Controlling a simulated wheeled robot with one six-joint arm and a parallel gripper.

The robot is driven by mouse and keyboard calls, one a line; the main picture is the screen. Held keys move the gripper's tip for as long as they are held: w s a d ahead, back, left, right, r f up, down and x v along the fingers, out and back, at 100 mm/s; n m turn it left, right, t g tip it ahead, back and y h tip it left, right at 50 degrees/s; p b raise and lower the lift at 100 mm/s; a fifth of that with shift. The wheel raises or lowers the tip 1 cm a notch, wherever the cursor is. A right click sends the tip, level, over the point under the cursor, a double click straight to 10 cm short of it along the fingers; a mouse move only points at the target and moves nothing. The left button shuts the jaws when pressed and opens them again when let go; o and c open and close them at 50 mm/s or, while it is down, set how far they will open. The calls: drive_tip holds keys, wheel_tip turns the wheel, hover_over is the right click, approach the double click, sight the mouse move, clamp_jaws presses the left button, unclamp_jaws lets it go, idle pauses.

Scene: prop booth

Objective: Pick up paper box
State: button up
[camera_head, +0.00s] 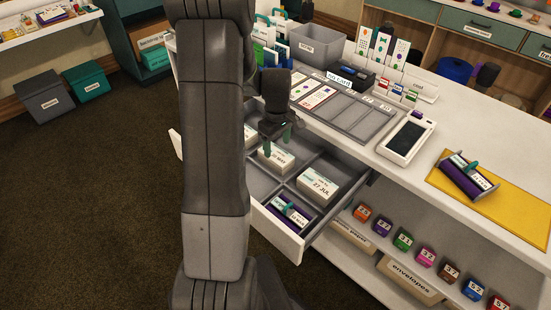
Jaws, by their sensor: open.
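My gripper (278,140) points down over the open drawer (262,228), its two fingers apart. It is just above a white paper box (275,160) with a printed date label, in a middle compartment. I cannot tell whether the fingers touch this box. Another white box (318,185), labelled 27 JUL, sits in the compartment to the right. A third white box (251,131) is partly hidden behind my arm. A purple item with a green handle (289,211) lies in the front compartment.
The white counter (470,125) holds a grey tray (350,112), a tablet-like device (405,138) and a yellow mat (500,213) with a purple item. Below, a shelf holds several small coloured blocks and cardboard boxes (408,283). Open brown floor (90,200) lies to the left.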

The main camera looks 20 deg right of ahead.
sight(276, 153)
wheel_tip(276, 153, down, 5)
drive_tip(key=shift+a+f, duration=0.1)
drive_tip(key=shift+a, duration=0.05)
drive_tip(key=shift+c, duration=0.3)
drive_tip(key=c, duration=0.4)
drive_tip(key=shift+o, duration=0.2)
wheel_tip(276, 153, up, 10)
drive_tip(key=shift+r, duration=0.1)
